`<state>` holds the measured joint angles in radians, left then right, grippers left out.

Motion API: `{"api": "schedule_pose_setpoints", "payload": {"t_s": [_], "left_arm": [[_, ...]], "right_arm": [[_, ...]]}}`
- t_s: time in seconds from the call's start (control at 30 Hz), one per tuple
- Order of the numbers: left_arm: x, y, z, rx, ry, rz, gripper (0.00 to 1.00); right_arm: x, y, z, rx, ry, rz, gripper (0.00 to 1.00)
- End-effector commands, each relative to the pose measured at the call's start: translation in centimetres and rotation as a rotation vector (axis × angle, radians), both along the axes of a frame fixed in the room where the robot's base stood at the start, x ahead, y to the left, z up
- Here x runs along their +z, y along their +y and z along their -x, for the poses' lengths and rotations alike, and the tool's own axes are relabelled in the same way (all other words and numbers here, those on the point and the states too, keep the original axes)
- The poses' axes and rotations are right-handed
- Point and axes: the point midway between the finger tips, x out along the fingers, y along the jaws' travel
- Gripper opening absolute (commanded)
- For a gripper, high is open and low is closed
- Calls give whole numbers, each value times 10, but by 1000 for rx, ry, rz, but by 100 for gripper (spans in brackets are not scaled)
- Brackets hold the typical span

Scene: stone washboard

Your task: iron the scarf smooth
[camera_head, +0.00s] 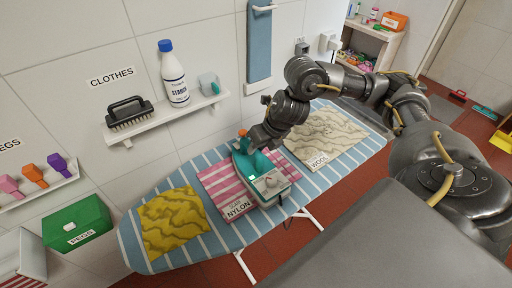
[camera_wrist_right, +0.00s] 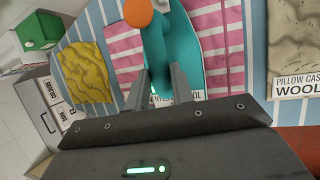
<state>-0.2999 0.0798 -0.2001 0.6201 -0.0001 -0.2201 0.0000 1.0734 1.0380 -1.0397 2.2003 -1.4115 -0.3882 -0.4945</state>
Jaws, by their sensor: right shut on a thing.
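My right gripper (camera_head: 256,142) is shut on the handle of a teal iron (camera_head: 243,164). In the right wrist view its fingers (camera_wrist_right: 165,88) straddle the teal handle (camera_wrist_right: 156,50). A wrinkled yellow cloth (camera_head: 172,218) lies to the left. A wrinkled beige cloth (camera_head: 325,135), tagged PILLOW CASE WOOL in the wrist view, lies to the right. My left gripper is out of view.
The blue striped ironing board (camera_head: 140,250) stands against a tiled wall. A wall shelf (camera_head: 165,120) holds a black brush (camera_head: 129,113), a starch bottle (camera_head: 174,75) and a cup (camera_head: 209,84). A green PEGS box (camera_head: 77,222) stands at left.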

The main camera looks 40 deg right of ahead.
Motion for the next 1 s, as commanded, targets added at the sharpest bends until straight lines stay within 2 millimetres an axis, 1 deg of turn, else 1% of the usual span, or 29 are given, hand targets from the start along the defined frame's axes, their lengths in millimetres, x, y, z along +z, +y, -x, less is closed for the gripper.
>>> {"api": "schedule_pose_setpoints", "payload": {"t_s": [0.17,0.5,0.77,1.0], "left_arm": [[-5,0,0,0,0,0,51],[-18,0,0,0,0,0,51],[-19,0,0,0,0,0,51],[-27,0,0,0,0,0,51]], "right_arm": [[-1,-8,-1,-3,-4,-1,2],[-1,-33,0,-3,-4,-1,2],[1,-38,0,-3,-4,-1,2],[-1,-54,0,-4,-4,0,2]]}}
